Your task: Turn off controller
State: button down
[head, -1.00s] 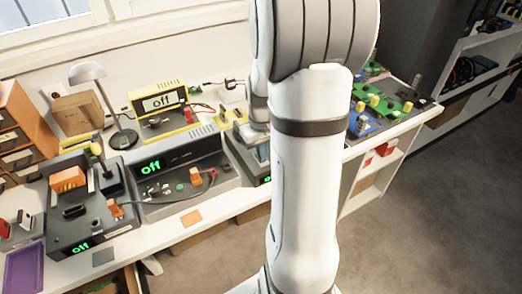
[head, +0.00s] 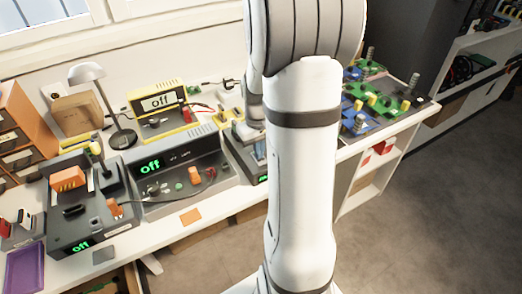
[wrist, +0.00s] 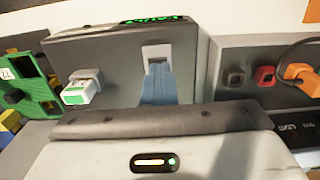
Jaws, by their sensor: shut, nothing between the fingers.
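A dark grey controller box (wrist: 112,65) fills the upper middle of the wrist view, with a green display (wrist: 155,19) on its far edge that I cannot read. A switch in a pale frame (wrist: 156,52) sits on its face. My gripper (wrist: 157,76) is shut and empty, its blue fingertips at the lower edge of that switch; I cannot tell whether they touch. A white and green plug (wrist: 80,90) stands in the box left of the fingers. In the head view the box (head: 243,158) is partly hidden by my arm, and my gripper (head: 260,151) shows just above it.
Left of the box in the head view stands a grey unit (head: 150,185) reading "off", with an orange plug and cable. Beyond are a yellow unit (head: 160,102) reading "off" and a desk lamp (head: 88,73). Green and blue boards (head: 365,105) lie on the right.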

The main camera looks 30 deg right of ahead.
jog(key=shift+a+f, duration=0.2)
jog(key=shift+f, duration=0.25)
jog(key=shift+w+r+p, duration=0.15)
jog(key=shift+r+p, duration=0.45)
notch_tip(320, 180, up, 14)
jog(key=p, duration=0.3)
jog(key=shift+d+f, duration=0.15)
jog(key=shift+d, duration=0.05)
